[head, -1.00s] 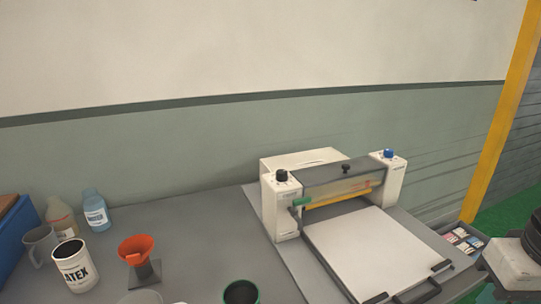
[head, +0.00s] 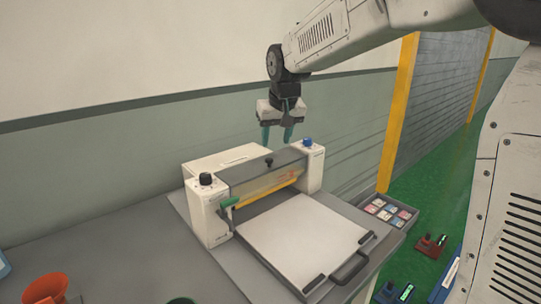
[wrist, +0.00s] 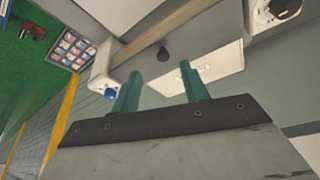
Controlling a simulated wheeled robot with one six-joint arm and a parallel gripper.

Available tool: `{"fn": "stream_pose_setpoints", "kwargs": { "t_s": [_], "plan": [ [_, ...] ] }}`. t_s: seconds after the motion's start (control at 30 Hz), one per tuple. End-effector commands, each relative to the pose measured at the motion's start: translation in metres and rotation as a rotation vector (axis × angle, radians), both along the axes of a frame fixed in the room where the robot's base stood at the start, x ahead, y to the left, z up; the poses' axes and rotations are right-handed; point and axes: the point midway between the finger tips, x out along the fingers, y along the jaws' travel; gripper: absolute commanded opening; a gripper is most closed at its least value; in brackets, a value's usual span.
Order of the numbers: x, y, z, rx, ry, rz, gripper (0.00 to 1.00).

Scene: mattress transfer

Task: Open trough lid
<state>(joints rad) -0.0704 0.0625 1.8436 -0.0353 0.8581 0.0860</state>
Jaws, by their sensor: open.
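The trough lid (head: 245,175) is a grey cover across the top of the white machine, with a small black knob (head: 269,161) on it. The knob also shows in the wrist view (wrist: 163,54), beyond my fingertips. The lid looks closed. My gripper (head: 276,136) is above and behind the machine, pointing down, with its two green fingers apart and nothing between them. In the wrist view my gripper (wrist: 160,75) has the knob just past the gap between its fingers, not touching it.
The machine has a black dial (head: 206,179) at left, a blue dial (head: 308,142) at right and a green handle (head: 229,202) at front. A white plate (head: 305,235) lies before it. An orange funnel (head: 45,288) stands at lower left. A tray of small packets (head: 388,212) sits at right.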

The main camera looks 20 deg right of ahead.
Motion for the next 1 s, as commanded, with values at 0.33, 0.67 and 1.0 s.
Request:
{"fn": "stream_pose_setpoints", "kwargs": {
  "t_s": [0.33,0.67,1.0],
  "plan": [
    [0.031,0.002,-0.030,0.001,-0.011,-0.003,0.45],
    [0.048,0.001,-0.072,0.001,-0.013,-0.003,0.45],
    [0.050,0.001,-0.077,0.002,-0.014,-0.002,0.45]
  ]
}}
